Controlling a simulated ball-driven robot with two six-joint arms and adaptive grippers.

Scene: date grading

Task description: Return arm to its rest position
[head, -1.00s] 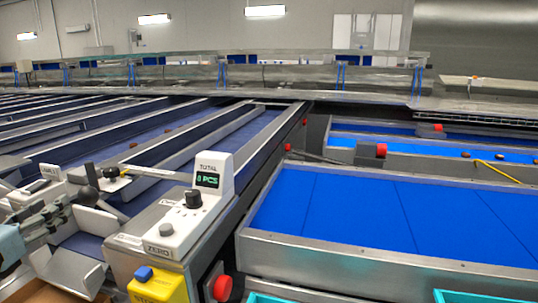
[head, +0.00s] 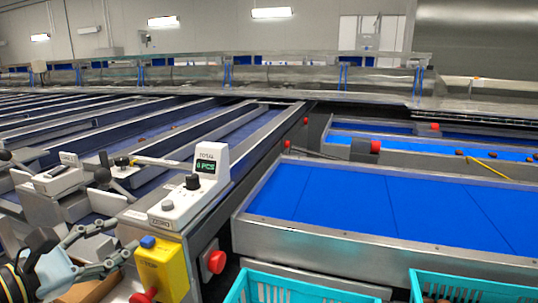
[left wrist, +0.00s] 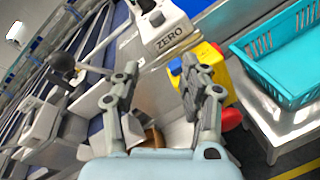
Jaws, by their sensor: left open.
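My left gripper (head: 108,245) is at the lower left of the head view, in front of the white counter unit and beside the yellow box. Its two fingers are spread apart with nothing between them. In the left wrist view the open fingers (left wrist: 165,85) point toward the counter unit (left wrist: 165,25) marked ZERO and the yellow box (left wrist: 215,75). In the head view the counter (head: 190,190) has a TOTAL display reading what looks like 0 or 6 PCS. My right gripper does not show.
The yellow box (head: 172,268) has a blue button on top. Turquoise crates (head: 300,285) stand at the bottom, right of it; one also shows in the left wrist view (left wrist: 280,60). A wide blue belt (head: 400,205) fills the right. Red buttons (head: 217,262) stick out nearby.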

